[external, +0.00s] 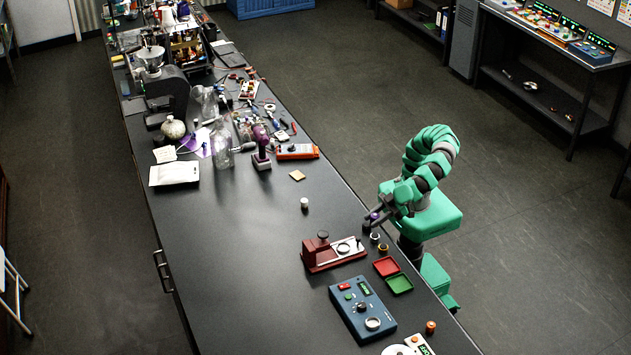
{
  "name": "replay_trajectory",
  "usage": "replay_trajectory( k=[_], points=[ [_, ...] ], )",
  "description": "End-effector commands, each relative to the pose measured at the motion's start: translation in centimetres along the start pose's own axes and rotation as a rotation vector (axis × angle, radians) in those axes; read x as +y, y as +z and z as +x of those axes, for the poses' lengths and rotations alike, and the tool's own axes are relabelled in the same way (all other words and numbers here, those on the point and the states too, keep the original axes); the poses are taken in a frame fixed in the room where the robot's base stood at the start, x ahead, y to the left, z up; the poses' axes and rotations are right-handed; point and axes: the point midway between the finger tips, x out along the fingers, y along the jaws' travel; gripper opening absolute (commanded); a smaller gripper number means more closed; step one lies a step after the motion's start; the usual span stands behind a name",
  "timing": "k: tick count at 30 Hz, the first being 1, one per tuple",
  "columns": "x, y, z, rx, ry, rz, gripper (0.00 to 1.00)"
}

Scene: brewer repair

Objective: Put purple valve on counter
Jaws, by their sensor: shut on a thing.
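The purple valve (374,216) is a small purple piece between my gripper's fingertips, and only part of it shows. My gripper (371,219) is shut on it, at the right-hand edge of the long dark counter (255,255). My arm reaches in from the right side of the counter. I cannot tell whether the valve touches the counter top or is held just above it.
Two small ring-topped cylinders (379,243) stand just below my gripper. Red tray (386,266), green tray (399,285), dark red fixture (325,252) and blue control box (362,309) are nearby. A white cylinder (304,203) stands left; open counter lies beyond it.

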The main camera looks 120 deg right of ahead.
Motion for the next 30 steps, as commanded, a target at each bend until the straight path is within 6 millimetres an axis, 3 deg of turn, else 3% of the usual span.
replay_trajectory(
  k=[1, 4, 12, 24, 30],
  points=[
    [-1.9, 1.3, -1.3, 0.003, -0.024, -0.010, 0.03],
    [-4.7, 2.9, -4.1, 0.003, -0.056, -0.025, 0.03],
    [-8.8, 5.8, -8.8, 0.002, -0.107, -0.050, 0.03],
    [-11.8, 9.0, -13.3, 0.001, -0.156, -0.075, 0.03],
    [-11.8, 10.4, -12.7, -0.001, -0.153, -0.076, 0.03]
  ],
)
